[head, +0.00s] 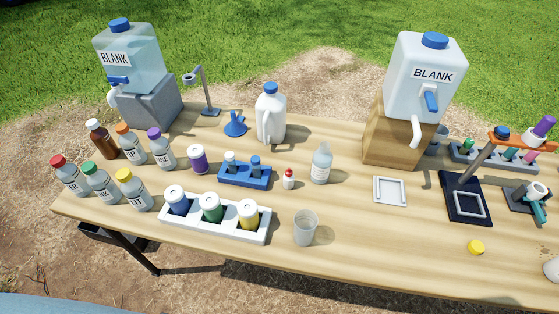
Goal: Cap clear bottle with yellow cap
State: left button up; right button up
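The yellow cap (476,247) lies loose on the table at the right, near the front edge. A clear bottle (321,164) with a narrow neck stands upright near the table's middle, and I see no coloured cap on it. The cap is well apart from it, to the right and nearer the front. Another bottle (134,191), labelled and with a yellow cap on, stands at the left front. Neither of my grippers shows in the head view.
A clear beaker (305,229) and a white rack (215,222) of jars stand at the front. A white square frame (390,191) lies behind the cap's left. A dark stand (466,198) is behind the cap. The front middle-right is clear.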

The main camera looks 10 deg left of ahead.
aim_at(323, 157)
jog(key=u, duration=2.6)
jog(key=k, duration=1.7)
jog(key=z, duration=2.05)
